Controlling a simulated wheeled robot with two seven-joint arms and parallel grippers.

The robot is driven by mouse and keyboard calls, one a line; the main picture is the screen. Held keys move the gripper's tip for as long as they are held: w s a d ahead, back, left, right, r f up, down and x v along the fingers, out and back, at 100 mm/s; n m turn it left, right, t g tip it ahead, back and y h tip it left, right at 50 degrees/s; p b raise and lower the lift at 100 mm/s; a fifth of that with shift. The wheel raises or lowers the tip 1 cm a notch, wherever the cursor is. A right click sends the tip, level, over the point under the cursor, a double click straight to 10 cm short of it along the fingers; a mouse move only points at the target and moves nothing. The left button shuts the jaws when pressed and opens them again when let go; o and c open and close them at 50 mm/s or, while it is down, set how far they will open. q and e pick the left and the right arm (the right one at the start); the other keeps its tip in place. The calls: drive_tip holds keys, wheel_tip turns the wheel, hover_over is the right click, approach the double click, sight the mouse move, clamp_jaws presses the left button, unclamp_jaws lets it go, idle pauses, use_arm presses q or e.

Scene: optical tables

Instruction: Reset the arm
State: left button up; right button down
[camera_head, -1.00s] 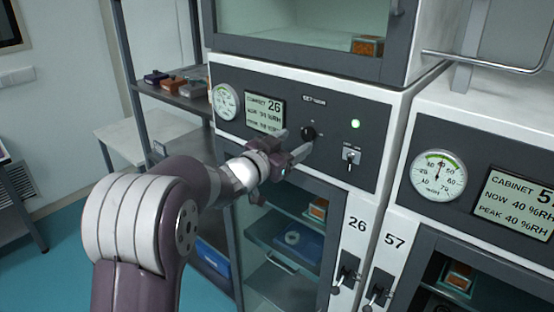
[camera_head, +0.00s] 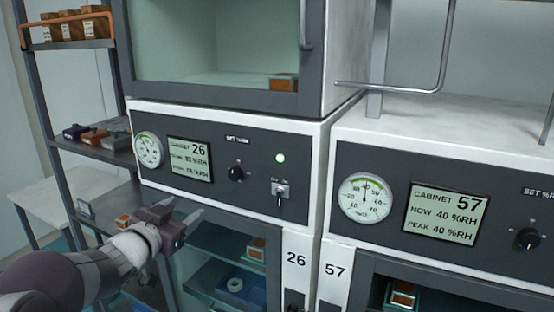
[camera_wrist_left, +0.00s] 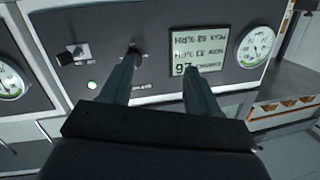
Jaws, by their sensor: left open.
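My left arm (camera_head: 75,272) comes in from the lower left in the head view. Its gripper (camera_head: 182,214) is open and empty, in front of cabinet 26 and just below its control panel (camera_head: 215,200). In the left wrist view the two fingers (camera_wrist_left: 158,85) stand apart with nothing between them, and the panel appears upside down behind them. The panel carries a black knob (camera_head: 236,174), a display (camera_head: 190,160), a round gauge (camera_head: 149,150), a lit green lamp (camera_head: 280,158) and a toggle switch (camera_head: 280,191). The fingers look apart from the knob. My right gripper is not in view.
Cabinet 57 (camera_head: 443,213) stands to the right, with a gauge (camera_head: 365,198) and a knob (camera_head: 528,239). A metal shelf rack (camera_head: 98,150) with small boxes is at the left. A metal rail (camera_head: 395,88) juts out at the upper right.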

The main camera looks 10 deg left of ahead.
use_arm(q)
drive_tip(key=s+a+f+n+g+y, duration=0.2)
drive_tip(key=s+f+g+y, duration=0.1)
drive_tip(key=f, duration=0.4)
drive_tip(key=s+a+f+n+g+y, duration=0.2)
drive_tip(key=s+f+g, duration=0.1)
drive_tip(key=f, duration=0.4)
drive_tip(key=s+d+f+g+h+b, duration=0.1)
drive_tip(key=s+d+f+g, duration=0.3)
drive_tip(key=s+d+f, duration=0.2)
drive_tip(key=s+d+f+g+h+b, duration=0.1)
drive_tip(key=s+d+f+g, duration=0.4)
drive_tip(key=s, duration=0.6)
wheel_tip(320, 180, down, 3)
drive_tip(key=shift+s+d+r+n+b, duration=0.1)
drive_tip(key=shift+s+d+n+b, duration=0.05)
drive_tip(key=shift+d+n+b, duration=0.25)
